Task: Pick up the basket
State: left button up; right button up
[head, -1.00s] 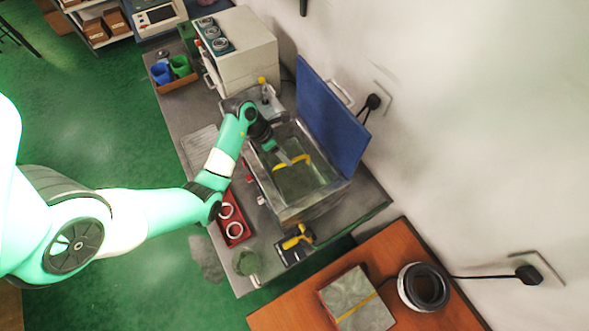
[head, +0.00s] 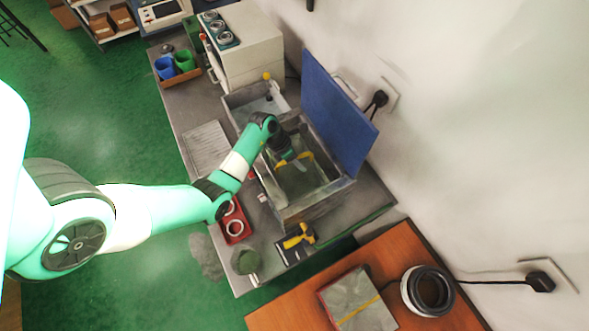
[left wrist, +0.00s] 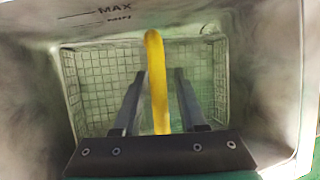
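The basket (left wrist: 88,95) is a pale wire-mesh basket. It sits inside an open grey tank (head: 318,208), with a yellow handle (left wrist: 156,75) arching over it. The handle also shows in the head view (head: 307,158), partly covered by my left gripper (head: 292,160). My left gripper is over the tank opening, pointing down into it. In the left wrist view its two fingers are apart, one on each side of the handle, with a visible gap on both sides. My right gripper is not in view.
A blue lid (head: 338,110) stands upright along the tank's wall side. A smaller basin (head: 243,99) adjoins the tank. A red tray (head: 235,228) with white rings, a yellow-handled tool (head: 299,238) and a green cup (head: 245,261) lie in front. A boxy machine (head: 250,50) stands behind.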

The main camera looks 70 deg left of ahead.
pick_arm(q)
grip_shut()
dwell(1.2)
